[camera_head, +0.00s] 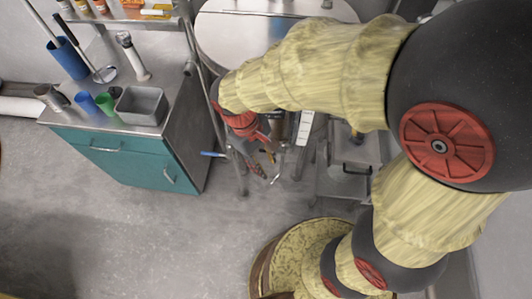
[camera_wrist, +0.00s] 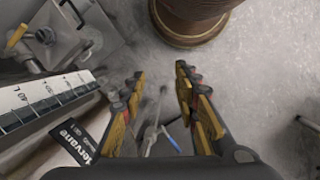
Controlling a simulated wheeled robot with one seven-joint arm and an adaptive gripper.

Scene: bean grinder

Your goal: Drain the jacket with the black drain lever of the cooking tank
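The cooking tank (camera_head: 240,40) is a round metal vessel at the top of the head view, partly hidden by my arm. My gripper (camera_head: 265,172) is low beside the tank's legs, small in the head view. In the wrist view my gripper (camera_wrist: 160,76) is open, its two yellow-and-black fingers apart with floor visible between the tips. A thin grey metal rod (camera_wrist: 153,128) and a blue handle (camera_wrist: 173,143) show between the fingers farther back; I cannot tell if the fingers touch them. I cannot make out the black drain lever clearly in either view.
A white litre scale (camera_wrist: 45,100) and a black label plate (camera_wrist: 78,140) are left of the fingers. A brown barrel (camera_wrist: 190,28) stands ahead. A metal unit with a valve (camera_wrist: 45,38) is at upper left. A teal cabinet (camera_head: 130,158) stands left; grey floor is clear in front.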

